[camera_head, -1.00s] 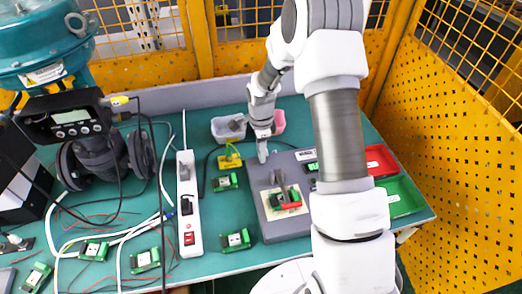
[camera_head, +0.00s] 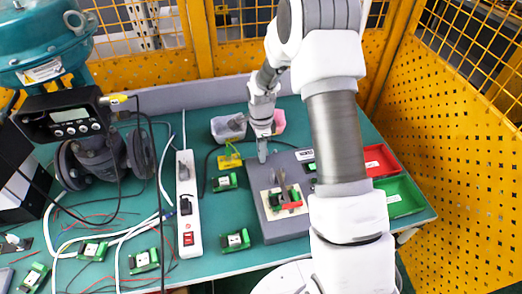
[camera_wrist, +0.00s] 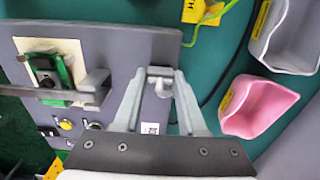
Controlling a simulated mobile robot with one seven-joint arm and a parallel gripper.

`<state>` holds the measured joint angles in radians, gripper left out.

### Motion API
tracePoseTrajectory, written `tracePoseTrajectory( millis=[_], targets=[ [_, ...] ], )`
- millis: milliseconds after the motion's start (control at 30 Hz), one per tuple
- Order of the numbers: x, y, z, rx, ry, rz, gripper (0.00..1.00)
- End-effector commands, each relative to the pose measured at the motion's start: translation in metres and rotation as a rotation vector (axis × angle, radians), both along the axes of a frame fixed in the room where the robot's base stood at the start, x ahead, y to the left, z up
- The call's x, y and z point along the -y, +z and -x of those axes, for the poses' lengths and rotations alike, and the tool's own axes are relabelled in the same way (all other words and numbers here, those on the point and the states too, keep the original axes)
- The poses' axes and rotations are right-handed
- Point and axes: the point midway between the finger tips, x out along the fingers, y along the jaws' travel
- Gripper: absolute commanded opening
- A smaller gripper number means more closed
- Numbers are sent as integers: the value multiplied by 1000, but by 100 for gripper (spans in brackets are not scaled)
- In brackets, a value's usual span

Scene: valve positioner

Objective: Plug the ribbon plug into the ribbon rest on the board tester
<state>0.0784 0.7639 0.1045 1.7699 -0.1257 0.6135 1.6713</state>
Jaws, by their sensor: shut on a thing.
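The board tester (camera_head: 266,231) is a grey slab on the bench; it also fills the left of the wrist view (camera_wrist: 103,50). My gripper (camera_head: 262,158) is low at the tester's back edge. In the wrist view its fingers (camera_wrist: 157,92) close on the two sides of a grey block with a white code label, which looks like the ribbon plug (camera_wrist: 153,112). Beyond its end is a small pale rounded piece at the tester's edge; I cannot tell whether they touch. The ribbon rest cannot be clearly made out. A green board (camera_wrist: 63,72) sits in the tester's clamp.
A pink bin (camera_wrist: 260,107) and a grey bin (camera_wrist: 290,35) stand beside the gripper. A power strip (camera_head: 188,220) and loose green boards are left. Red (camera_head: 381,160) and green (camera_head: 402,196) trays are right.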

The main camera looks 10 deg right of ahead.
Motion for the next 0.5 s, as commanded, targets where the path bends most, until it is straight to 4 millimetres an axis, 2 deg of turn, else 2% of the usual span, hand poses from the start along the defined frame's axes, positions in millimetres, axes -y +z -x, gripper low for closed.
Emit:
tracePoseTrajectory(
  millis=[500],
  targets=[
    [0,-3,0,0,0,0,0]
  ],
)
